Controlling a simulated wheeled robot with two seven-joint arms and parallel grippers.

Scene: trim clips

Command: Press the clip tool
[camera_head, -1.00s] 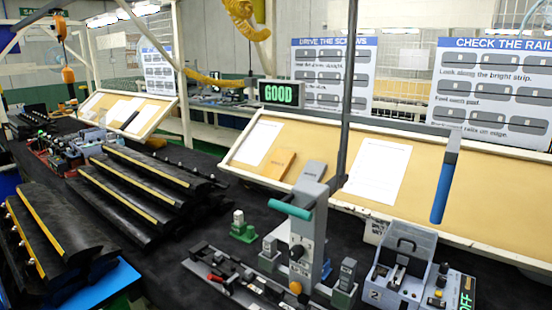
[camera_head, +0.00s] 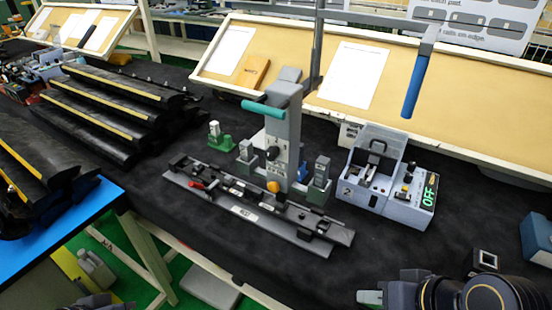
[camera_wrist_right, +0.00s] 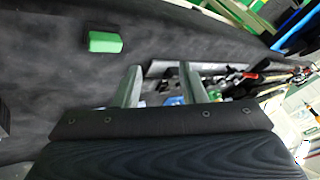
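The clip tool (camera_head: 282,135) is a grey upright press with a teal handle bar at its top, standing near the middle of the dark bench in the head view. A long grey rail fixture labelled REST (camera_head: 243,213) lies in front of it with small clamps and a red lever. My right gripper (camera_head: 369,297) is low at the right of the head view, well apart from the press. In the right wrist view its two fingers (camera_wrist_right: 160,85) stand apart with nothing held between them. My left gripper does not show.
A blue-handled hanging tool (camera_head: 415,85) is behind. Black strips with yellow edges (camera_head: 105,105) lie at left. A green block (camera_wrist_right: 105,42) shows in the wrist view. Dark bench at front right is mostly clear.

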